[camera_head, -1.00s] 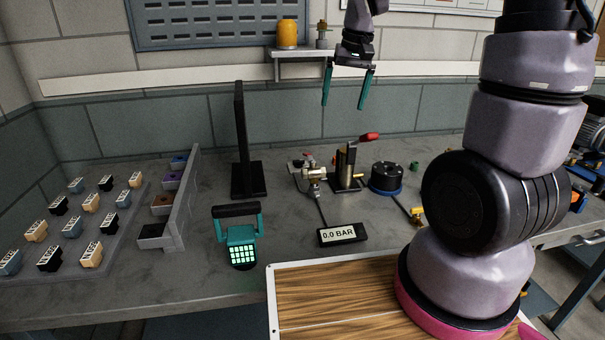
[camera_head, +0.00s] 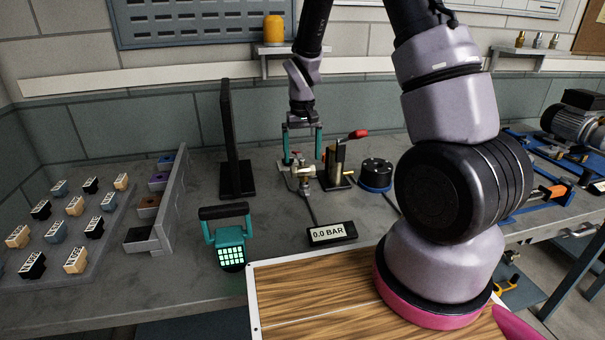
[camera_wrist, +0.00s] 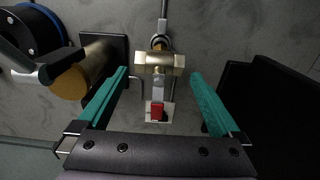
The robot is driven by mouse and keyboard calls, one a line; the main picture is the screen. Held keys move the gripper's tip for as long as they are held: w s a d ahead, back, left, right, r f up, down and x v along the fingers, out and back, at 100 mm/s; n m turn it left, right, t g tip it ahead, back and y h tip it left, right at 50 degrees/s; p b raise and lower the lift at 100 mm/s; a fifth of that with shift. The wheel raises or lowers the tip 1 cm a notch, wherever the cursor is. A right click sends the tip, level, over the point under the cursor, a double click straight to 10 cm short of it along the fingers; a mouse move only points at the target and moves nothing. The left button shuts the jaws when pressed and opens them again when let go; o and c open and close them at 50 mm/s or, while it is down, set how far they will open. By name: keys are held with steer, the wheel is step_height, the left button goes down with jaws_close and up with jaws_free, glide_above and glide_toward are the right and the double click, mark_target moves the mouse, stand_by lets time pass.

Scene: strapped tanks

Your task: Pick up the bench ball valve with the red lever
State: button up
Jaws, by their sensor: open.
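The bench ball valve (camera_head: 304,174) is a small brass fitting on the grey bench, with a hose leading to the 0.0 BAR readout. In the wrist view its brass body (camera_wrist: 159,64) lies crosswise between the fingers, and its red lever tip (camera_wrist: 157,111) points toward the gripper's palm. My gripper (camera_head: 302,160) is open and points down over the valve. In the wrist view one teal finger of my gripper (camera_wrist: 160,76) is on each side of the valve, with a gap on both sides. The fingers partly hide the valve in the head view.
A brass hand pump (camera_head: 336,163) with a red-tipped handle stands close right of the valve, near the left finger in the wrist view. A black round unit (camera_head: 376,173) is beyond it. A black upright panel (camera_head: 232,140) stands to the left. The readout (camera_head: 332,233) lies in front.

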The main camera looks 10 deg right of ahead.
mark_target(303, 166)
step_height(303, 166, down, 5)
steer(key=shift+s+d+r, duration=0.1)
steer(key=shift+s, duration=0.05)
steer(key=c, duration=1.4)
steer(key=r, duration=0.9)
steer(key=shift+w+d+r, duration=0.15)
steer(key=shift+w+r, duration=0.15)
steer(key=shift+w, duration=0.05)
steer(key=w+d+t, duration=0.1)
steer(key=w+d, duration=0.3)
steer(key=w, duration=0.1)
steer(key=w+d+t, duration=0.1)
steer(key=w+d, duration=0.3)
steer(key=w, duration=0.1)
steer(key=w+d+f+t, duration=0.1)
steer(key=w+d+t, duration=0.1)
steer(key=w+d, duration=0.2)
steer(key=shift+w+d, duration=0.35)
steer(key=shift+w, duration=0.55)
